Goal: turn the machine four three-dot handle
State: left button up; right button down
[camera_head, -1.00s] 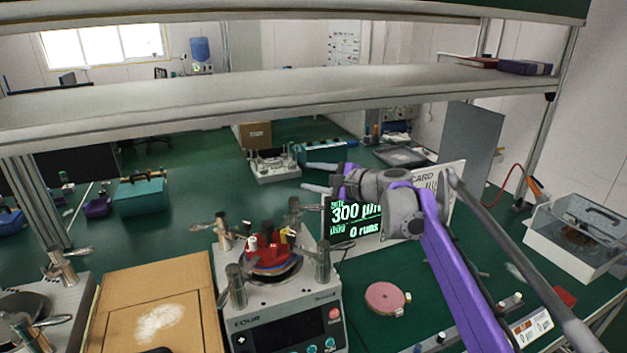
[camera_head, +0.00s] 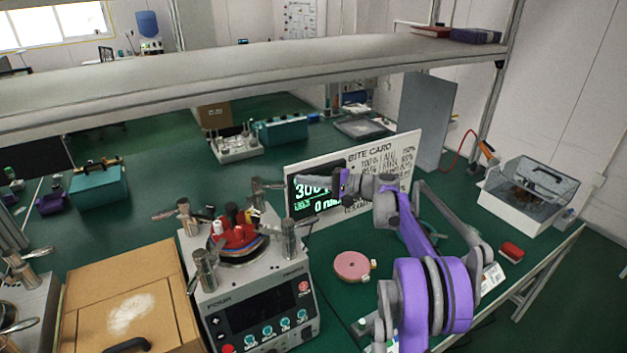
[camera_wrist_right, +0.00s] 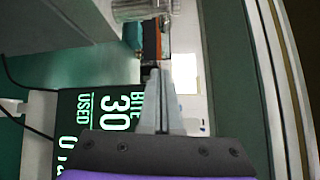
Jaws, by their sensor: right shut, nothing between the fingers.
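The machine marked FOUR (camera_head: 260,303) stands at the centre front in the head view. Metal posts with lever handles stand at its corners, around red weights (camera_head: 235,232). The back right handle (camera_head: 257,192) has its lever pointing right, towards my right gripper. The dots on the handles are too small to read, so I cannot tell which has three. My right gripper (camera_head: 317,178) is shut and empty, pointing left, just right of that lever and in front of the display. In the right wrist view its fingers (camera_wrist_right: 156,80) are together, with a metal cylinder (camera_wrist_right: 140,10) beyond. My left gripper is out of view.
The display and bite card board (camera_head: 382,165) stands close behind my right gripper. A pink disc (camera_head: 352,266) lies right of the machine. A cardboard box (camera_head: 130,275) adjoins its left side. A shelf (camera_head: 250,78) spans above. A clear-lidded case (camera_head: 530,200) sits at right.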

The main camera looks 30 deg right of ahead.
aim_at(269, 186)
jog(key=a, duration=0.3)
jog(key=a+p, duration=0.1)
jog(key=a, duration=0.1)
jog(key=shift+w+a+r, duration=0.15)
jog(key=shift+w+r, duration=0.05)
jog(key=shift+w, duration=0.1)
jog(key=shift+s, duration=0.15)
jog(key=shift+s+a, duration=0.7)
jog(key=shift+s, duration=0.15)
jog(key=shift+s+a, duration=0.65)
jog(key=shift+s, duration=0.2)
